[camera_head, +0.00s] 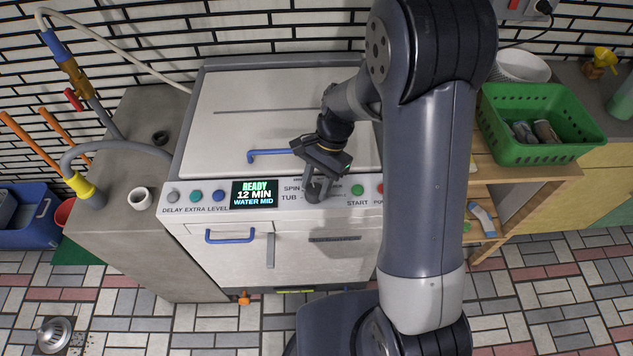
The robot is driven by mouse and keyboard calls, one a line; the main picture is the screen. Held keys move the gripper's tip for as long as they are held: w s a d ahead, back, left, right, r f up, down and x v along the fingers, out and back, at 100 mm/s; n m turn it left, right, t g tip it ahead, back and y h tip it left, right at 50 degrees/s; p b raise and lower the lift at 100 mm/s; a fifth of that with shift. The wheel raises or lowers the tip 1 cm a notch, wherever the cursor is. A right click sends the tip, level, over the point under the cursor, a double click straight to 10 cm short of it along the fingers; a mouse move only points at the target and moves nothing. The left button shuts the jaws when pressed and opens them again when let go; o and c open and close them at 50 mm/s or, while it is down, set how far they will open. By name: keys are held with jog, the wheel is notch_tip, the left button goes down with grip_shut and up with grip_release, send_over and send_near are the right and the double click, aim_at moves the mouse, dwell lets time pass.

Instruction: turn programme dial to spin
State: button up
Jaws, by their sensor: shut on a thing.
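The white washing machine (222,110) stands in the middle with its control panel along the front top edge. The programme dial (313,194) is a dark knob on that panel, beside the printed words SPIN and TUB. My gripper (315,185) comes down over the dial from above and is shut on it. The fingers and wrist hide much of the dial and some of the label print, so I cannot tell which setting it points to. The display (254,194) reads READY, 12 MIN, WATER MID.
Panel buttons sit close by: green START (357,190), a blue one (219,195), a teal one (196,196) and a grey one (172,197). Blue handles (230,236) project from the machine. A green basket (545,150) stands on the right shelf. A grey counter (120,215) with a hose is left.

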jog(key=n, duration=0.2)
jog(key=n+h, duration=0.1)
jog(key=n, duration=0.1)
jog(key=shift+w+a+n+g+h, duration=0.1)
jog(key=shift+a+n+g+h, duration=0.05)
jog(key=shift+n+g+h, duration=0.2)
jog(key=n+h, duration=0.1)
jog(key=n, duration=0.3)
jog(key=shift+a+n+g+h, duration=0.1)
jog(key=shift+n+g+h, duration=0.15)
jog(key=shift+h, duration=0.1)
jog(key=o, duration=1)
jog(key=v, duration=1.1)
jog(key=shift+b, duration=0.45)
jog(key=shift+f, duration=0.2)
